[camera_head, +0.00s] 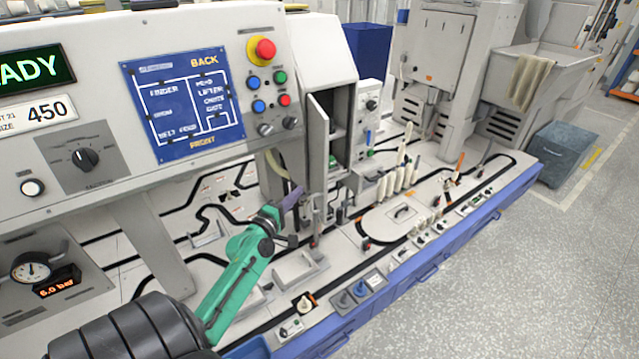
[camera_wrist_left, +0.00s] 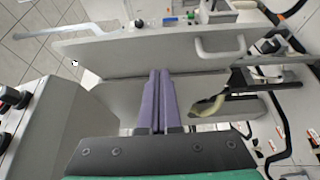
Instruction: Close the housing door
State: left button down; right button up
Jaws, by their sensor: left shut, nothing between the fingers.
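The housing (camera_head: 315,50) is a light grey cabinet at the centre of the head view. Its door (camera_head: 317,143) stands open, swung out to the left, and the dark interior shows beside it. In the left wrist view the door (camera_wrist_left: 120,55) is a wide grey panel with a pale bar handle (camera_wrist_left: 220,47). My left gripper (camera_head: 296,194) has purple fingers, shut and empty, low in front of the door in the head view. In the left wrist view its fingertips (camera_wrist_left: 159,72) overlap the panel's near edge; I cannot tell whether they touch. My right gripper is not in view.
A control panel (camera_head: 190,25) with a red emergency button (camera_head: 262,49) overhangs the left side. Several upright white pegs (camera_head: 400,178) stand on the tray deck right of the housing. A small control box (camera_head: 369,118) adjoins the housing. Open floor (camera_head: 520,260) lies at right.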

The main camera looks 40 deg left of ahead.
aim_at(323, 178)
pick_arm(q)
jog(key=w, duration=0.2)
jog(key=w+p, duration=0.1)
jog(key=w, duration=0.1)
jog(key=w+d, duration=0.1)
jog(key=w, duration=0.1)
jog(key=shift+r+p, duration=0.1)
jog(key=shift+p, duration=0.25)
jog(key=shift+w+d, duration=0.4)
